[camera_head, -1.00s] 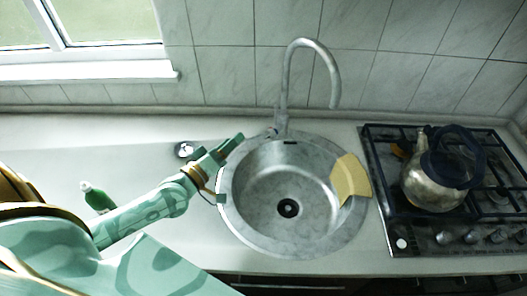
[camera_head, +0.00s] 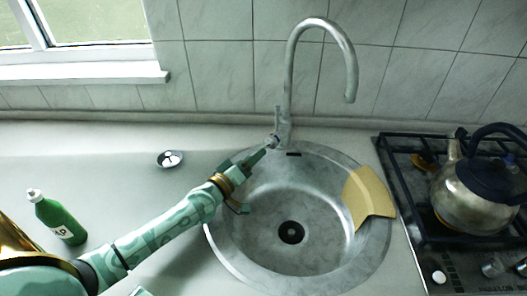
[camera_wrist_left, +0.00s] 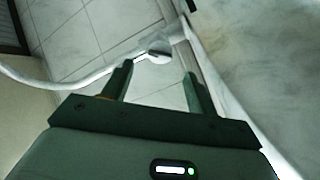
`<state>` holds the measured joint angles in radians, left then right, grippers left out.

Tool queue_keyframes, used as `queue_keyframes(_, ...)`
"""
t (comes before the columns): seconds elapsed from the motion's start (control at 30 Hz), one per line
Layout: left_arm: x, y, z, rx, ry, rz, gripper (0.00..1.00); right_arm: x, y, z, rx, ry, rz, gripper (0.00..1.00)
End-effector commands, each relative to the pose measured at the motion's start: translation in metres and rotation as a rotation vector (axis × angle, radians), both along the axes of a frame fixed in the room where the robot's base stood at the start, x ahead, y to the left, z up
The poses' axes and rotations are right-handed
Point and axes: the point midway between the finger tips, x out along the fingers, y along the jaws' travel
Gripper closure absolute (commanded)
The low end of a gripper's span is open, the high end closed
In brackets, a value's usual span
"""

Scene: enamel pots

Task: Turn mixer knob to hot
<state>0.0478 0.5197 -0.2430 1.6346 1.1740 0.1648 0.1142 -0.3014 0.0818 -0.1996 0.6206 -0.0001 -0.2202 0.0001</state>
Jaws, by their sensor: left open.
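The grey metal mixer tap (camera_head: 287,90) stands at the sink's back edge, with its spout arching up and right. Its knob (camera_head: 272,141) sticks out low on the left side of its body, with a thin lever pointing up. My left gripper (camera_head: 254,158) is open and empty, just left of and in front of the knob. In the left wrist view, the two fingers of my gripper (camera_wrist_left: 158,72) are apart, and the round knob end (camera_wrist_left: 158,50) shows between and just beyond their tips. Contact cannot be told. My right gripper is not in view.
The round sink (camera_head: 300,262) lies below my gripper, with a yellow cloth (camera_head: 367,196) over its right rim. A kettle (camera_head: 470,195) stands on the hob (camera_head: 432,262) at right. A green bottle (camera_head: 60,220) and a small round metal item (camera_head: 170,159) are on the left counter.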

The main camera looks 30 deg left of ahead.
Motion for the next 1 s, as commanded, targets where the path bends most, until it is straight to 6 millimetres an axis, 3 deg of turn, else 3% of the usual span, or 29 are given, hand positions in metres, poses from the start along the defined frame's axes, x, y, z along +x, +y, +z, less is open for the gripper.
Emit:
queue_keyframes(0.1, 0.025, -0.004, -0.002, -0.002, 0.000, 0.001, 0.42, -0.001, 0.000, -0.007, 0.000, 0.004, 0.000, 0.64)
queue_keyframes(0.3, 0.049, -0.007, -0.002, -0.001, 0.002, 0.000, 0.42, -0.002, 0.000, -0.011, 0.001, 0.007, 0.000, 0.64)
queue_keyframes(0.63, 0.053, -0.008, 0.000, 0.000, 0.001, -0.001, 0.42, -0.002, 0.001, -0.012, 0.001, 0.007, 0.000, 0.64)
queue_keyframes(0.67, 0.053, -0.008, 0.000, 0.000, 0.001, -0.001, 0.45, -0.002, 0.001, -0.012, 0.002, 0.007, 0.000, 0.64)
queue_keyframes(0.8, 0.053, -0.008, 0.000, 0.000, 0.001, 0.000, 0.84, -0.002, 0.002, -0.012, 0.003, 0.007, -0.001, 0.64)
queue_keyframes(1.0, 0.053, -0.008, -0.001, -0.003, 0.002, 0.000, 0.87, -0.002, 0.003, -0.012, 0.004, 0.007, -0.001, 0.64)
